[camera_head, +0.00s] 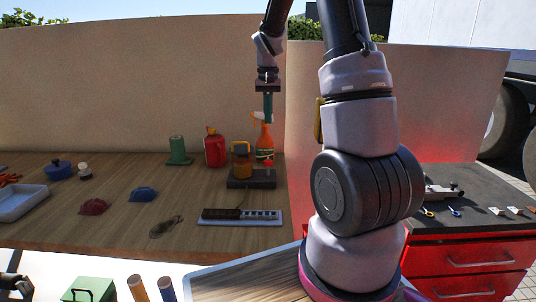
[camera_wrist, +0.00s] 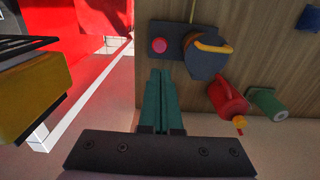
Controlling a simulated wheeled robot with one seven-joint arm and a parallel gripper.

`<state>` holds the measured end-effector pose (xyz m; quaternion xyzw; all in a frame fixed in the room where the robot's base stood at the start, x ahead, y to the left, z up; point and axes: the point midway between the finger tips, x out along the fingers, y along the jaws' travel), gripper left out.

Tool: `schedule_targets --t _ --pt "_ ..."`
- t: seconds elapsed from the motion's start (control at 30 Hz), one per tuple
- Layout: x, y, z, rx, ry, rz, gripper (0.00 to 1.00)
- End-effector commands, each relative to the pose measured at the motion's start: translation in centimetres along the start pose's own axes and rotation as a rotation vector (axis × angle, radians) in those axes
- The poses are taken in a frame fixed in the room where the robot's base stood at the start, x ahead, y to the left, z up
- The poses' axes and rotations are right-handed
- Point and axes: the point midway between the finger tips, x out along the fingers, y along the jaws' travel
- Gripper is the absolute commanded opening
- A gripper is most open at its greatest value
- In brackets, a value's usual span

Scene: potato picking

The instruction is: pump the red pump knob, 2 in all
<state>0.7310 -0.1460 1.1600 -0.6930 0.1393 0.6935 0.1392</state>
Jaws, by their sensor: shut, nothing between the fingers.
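The red pump knob (camera_head: 268,163) is a small round red button on the right part of a dark base (camera_head: 250,183) near the back of the wooden table. In the wrist view the knob (camera_wrist: 159,45) shows just beyond my fingertips, on the dark base (camera_wrist: 172,64). My gripper (camera_head: 267,118) has green fingers that are shut and empty. It points down, well above the knob and apart from it. The fingertips also show in the wrist view (camera_wrist: 160,73).
A dark pot with a yellow-orange handle (camera_wrist: 207,55) stands on the base beside the knob. An orange spray bottle (camera_head: 264,143) stands behind the base. A red bottle (camera_head: 214,148) and green spool (camera_head: 177,150) are to the left.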

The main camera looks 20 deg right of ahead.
Motion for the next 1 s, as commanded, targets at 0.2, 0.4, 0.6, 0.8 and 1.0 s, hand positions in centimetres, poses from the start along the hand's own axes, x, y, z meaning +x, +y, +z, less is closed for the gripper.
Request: schedule_targets --t 0.2,0.4,0.6,0.8,1.0 --pt "1.1 0.0 0.0 -0.001 -0.002 0.001 0.00" --pt "4.8 0.1 0.1 -0.001 -0.004 0.002 0.00" --pt "9.1 0.1 0.1 0.000 -0.004 0.002 0.00" --pt "12.4 0.0 0.1 0.000 -0.001 0.000 0.00" --pt "13.8 0.0 0.0 0.000 0.000 0.000 0.00"
